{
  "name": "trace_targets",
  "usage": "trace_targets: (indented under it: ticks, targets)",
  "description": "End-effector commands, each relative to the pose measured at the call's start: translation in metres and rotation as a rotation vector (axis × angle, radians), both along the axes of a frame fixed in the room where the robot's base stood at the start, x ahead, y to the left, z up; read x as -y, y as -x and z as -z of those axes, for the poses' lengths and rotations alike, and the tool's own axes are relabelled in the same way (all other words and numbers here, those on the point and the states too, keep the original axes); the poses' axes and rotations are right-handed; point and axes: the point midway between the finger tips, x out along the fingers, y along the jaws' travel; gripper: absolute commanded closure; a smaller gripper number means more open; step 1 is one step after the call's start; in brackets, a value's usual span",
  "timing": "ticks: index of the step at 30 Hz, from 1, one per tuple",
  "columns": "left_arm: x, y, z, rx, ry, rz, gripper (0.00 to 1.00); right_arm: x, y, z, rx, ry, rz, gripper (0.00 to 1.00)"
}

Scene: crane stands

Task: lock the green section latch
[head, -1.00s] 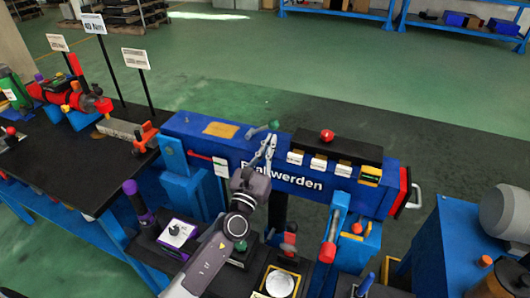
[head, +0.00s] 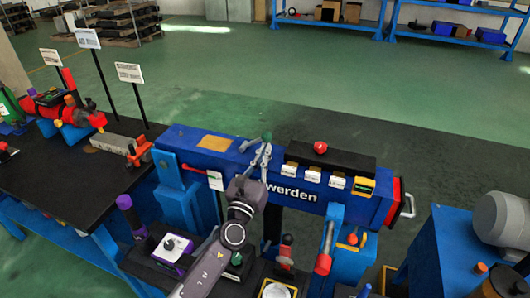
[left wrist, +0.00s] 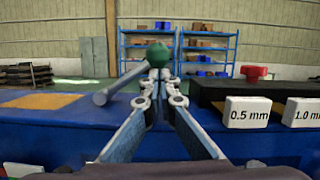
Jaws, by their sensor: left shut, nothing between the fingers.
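The green section latch is a grey lever with a green ball knob (head: 267,136) on top of the long blue beam (head: 222,155). In the left wrist view the green knob (left wrist: 157,54) is straight ahead, and its grey lever (left wrist: 118,85) slopes down to the left. My left gripper (head: 264,149) is shut and empty, just on the near side of the knob. In the left wrist view its fingertips (left wrist: 160,76) overlap the underside of the knob; I cannot tell whether they touch. My right gripper is not in view.
A black block with a red knob (head: 320,147) and white gauge tags (head: 311,175) stands right of the latch on the beam. A yellowish plate (head: 215,142) lies to its left. A black-topped table (head: 62,180) with sign posts is at the left. The floor behind is open.

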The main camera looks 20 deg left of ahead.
Motion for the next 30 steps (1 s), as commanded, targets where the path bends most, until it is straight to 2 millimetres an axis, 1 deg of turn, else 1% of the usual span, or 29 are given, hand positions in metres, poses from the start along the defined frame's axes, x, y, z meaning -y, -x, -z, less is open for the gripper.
trace_targets:
  ticks: [5,11,20,30]
  targets:
    - [-0.001,0.000,-0.005,0.002,0.037,-0.001,1.00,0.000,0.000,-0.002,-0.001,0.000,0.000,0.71]
    - [-0.004,0.000,-0.014,-0.001,0.129,-0.002,1.00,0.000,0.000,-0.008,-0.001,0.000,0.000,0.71]
    - [-0.015,0.000,-0.034,-0.009,0.392,-0.003,1.00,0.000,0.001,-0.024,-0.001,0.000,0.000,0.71]
    - [-0.034,-0.001,-0.051,-0.021,0.715,-0.003,1.00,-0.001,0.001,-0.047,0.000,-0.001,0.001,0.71]
